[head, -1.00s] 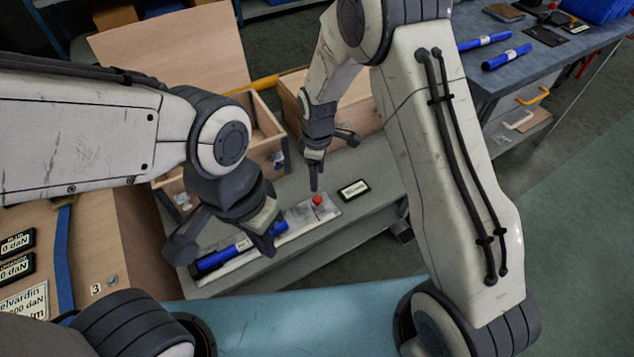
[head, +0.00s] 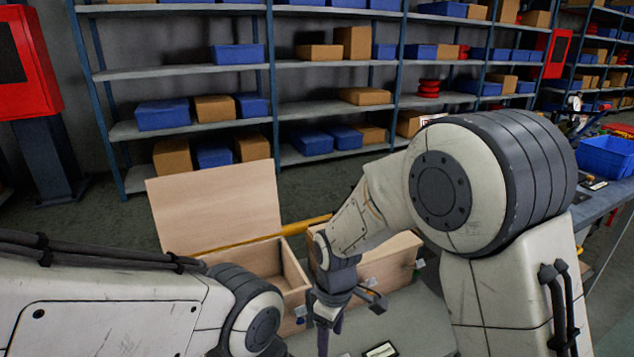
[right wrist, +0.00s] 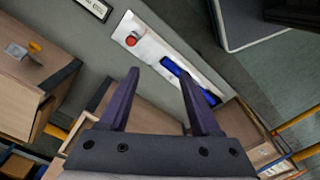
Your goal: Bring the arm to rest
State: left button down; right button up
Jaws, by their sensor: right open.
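My right gripper (head: 345,325) hangs over the grey bench at the bottom of the head view. In the right wrist view my right gripper (right wrist: 160,80) is open, with nothing between its two fingers. Beyond the fingertips lies a pale plate (right wrist: 152,46) with a red knob (right wrist: 131,39) and a blue cylinder (right wrist: 178,70). One finger overlaps the cylinder in the picture, and I see no grip on it. My left arm (head: 110,315) enters from the left in the head view. Its gripper is out of the frame.
A wooden box with a raised lid (head: 215,205) and a second wooden box (head: 395,258) stand behind my right gripper. A black label (head: 381,350) lies on the grey bench (head: 420,315). Shelves (head: 335,105) line the back. A blue bin (head: 606,155) sits on a table at right.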

jog(key=s+d+r+m, duration=0.15)
jog(key=s+r, duration=0.35)
jog(key=s, duration=0.5)
jog(key=s+r+m, duration=0.3)
jog(key=s+r, duration=0.1)
jog(key=s, duration=0.6)
pick_arm(q)
notch_tip(320, 180, up, 14)
jog(key=p, duration=1.4)
pick_arm(e)
notch_tip(320, 180, up, 14)
jog(key=shift+d+r+y, duration=0.15)
jog(key=shift+r+y, duration=0.1)
jog(key=shift+y, duration=0.15)
